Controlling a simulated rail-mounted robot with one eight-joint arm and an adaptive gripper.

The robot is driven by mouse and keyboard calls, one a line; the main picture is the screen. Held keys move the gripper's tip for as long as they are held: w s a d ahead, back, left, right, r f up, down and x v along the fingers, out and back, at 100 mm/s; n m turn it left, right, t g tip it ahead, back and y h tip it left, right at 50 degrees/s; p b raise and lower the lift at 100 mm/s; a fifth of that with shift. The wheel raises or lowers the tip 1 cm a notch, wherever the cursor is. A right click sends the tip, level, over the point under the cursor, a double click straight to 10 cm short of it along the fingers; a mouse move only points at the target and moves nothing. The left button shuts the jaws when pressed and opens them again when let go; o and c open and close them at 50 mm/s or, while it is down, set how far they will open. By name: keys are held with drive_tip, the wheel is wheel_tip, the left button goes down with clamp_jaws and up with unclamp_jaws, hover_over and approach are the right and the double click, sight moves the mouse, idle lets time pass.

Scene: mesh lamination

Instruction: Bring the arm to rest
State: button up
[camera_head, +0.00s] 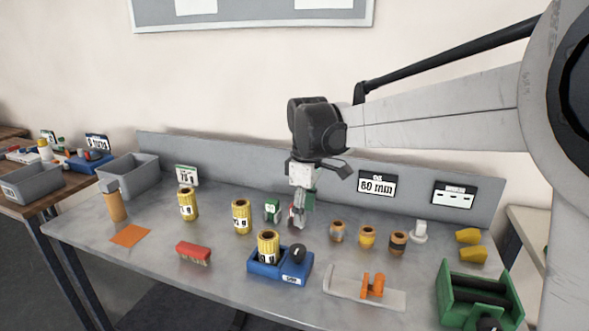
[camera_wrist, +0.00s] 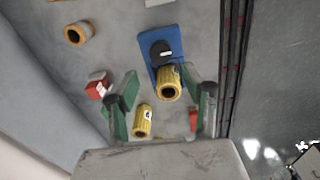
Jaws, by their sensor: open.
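My gripper (camera_head: 300,212) hangs pointing down above the back middle of the grey table (camera_head: 150,240). In the wrist view my gripper (camera_wrist: 163,108) has its two green-padded fingers spread apart. No object is held between them. A yellow ribbed cylinder (camera_wrist: 143,120) shows between the fingers in that view, lower down on the table. Another yellow cylinder (camera_head: 268,247) stands in the blue tray (camera_head: 262,270) in front of my gripper.
Yellow cylinders (camera_head: 188,205) and (camera_head: 241,217) stand left of my gripper. Small orange-and-yellow rings (camera_head: 367,237) stand to its right. A grey back panel (camera_head: 240,170) rises behind.

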drive_tip(key=s+d+r+m+t, duration=0.35)
drive_tip(key=s+d+m, duration=0.35)
drive_tip(key=s+d, duration=0.55)
drive_tip(key=s+d+f+m+t, duration=0.1)
drive_tip(key=s+d+f+m, duration=0.1)
drive_tip(key=s, duration=0.5)
drive_tip(key=s+d+f+m+t, duration=0.2)
drive_tip(key=s+f+m, duration=0.1)
drive_tip(key=s, duration=0.4)
drive_tip(key=shift+d+m, duration=0.25)
drive_tip(key=shift+m, duration=0.45)
drive_tip(key=shift+s+f, duration=0.1)
